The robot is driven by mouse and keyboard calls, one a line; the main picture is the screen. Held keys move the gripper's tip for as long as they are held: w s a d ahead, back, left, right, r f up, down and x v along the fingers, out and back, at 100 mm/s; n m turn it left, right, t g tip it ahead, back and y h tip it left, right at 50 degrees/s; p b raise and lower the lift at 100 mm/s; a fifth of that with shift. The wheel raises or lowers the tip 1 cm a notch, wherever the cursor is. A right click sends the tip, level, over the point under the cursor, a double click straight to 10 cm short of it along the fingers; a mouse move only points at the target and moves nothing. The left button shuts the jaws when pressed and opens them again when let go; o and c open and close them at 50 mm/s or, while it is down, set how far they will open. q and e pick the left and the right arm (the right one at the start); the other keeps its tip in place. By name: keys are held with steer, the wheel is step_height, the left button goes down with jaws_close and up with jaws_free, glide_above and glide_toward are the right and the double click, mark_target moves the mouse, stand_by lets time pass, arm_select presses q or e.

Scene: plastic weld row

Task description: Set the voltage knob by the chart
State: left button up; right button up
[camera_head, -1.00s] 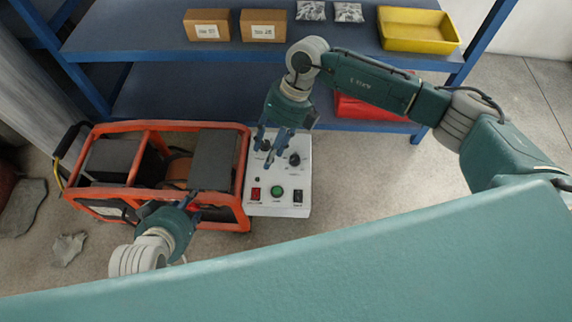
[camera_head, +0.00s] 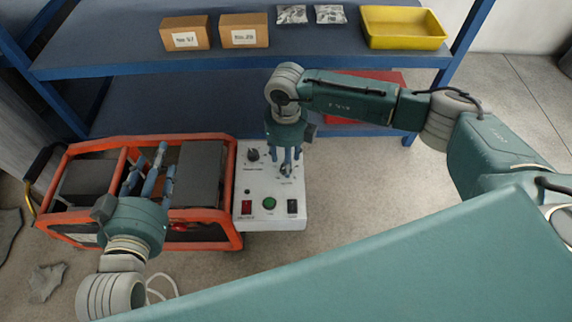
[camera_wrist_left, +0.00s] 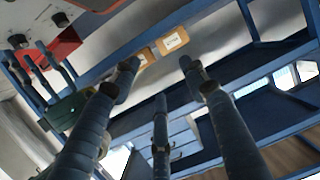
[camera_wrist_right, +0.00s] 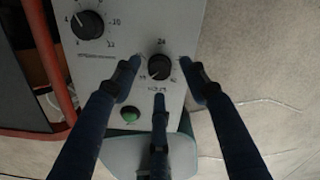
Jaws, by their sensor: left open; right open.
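The white control box (camera_head: 272,226) has two black dial knobs on top. My right gripper (camera_head: 286,158) is open above the right knob (camera_wrist_right: 159,66), its fingers spread around it in the right wrist view; contact cannot be told. The number 24 shows above this knob; other marks are too small to read. The left knob (camera_head: 253,155) stands clear, with 4, 8, 10 and 12 around it in the right wrist view (camera_wrist_right: 87,24). My left gripper (camera_head: 155,165) is open and empty over the orange-framed machine. I cannot make out a chart.
The orange-framed machine (camera_head: 236,240) stands directly left of the box. A red switch (camera_head: 246,207), green button (camera_head: 269,203) and black switch (camera_head: 292,206) line the box's front. A blue shelf (camera_head: 220,62) behind holds cartons and a yellow tray (camera_head: 403,28). Floor to the right is clear.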

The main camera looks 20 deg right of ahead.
arm_select(q)
steer(key=shift+w+d+r+t+h, duration=0.15)
steer(key=shift+r+t, duration=0.2)
steer(key=shift+r, duration=0.3)
steer(key=shift+w+d+r+t+h, duration=0.1)
steer(key=shift+w+r+t, duration=0.15)
steer(key=shift+r, duration=0.35)
steer(key=shift+w+d+r+t+h, duration=0.1)
steer(key=shift+r+t, duration=0.3)
steer(key=shift+r, duration=0.25)
arm_select(e)
steer(key=shift+f, duration=1.25)
jaws_close()
arm_select(q)
steer(key=shift+f, duration=0.1)
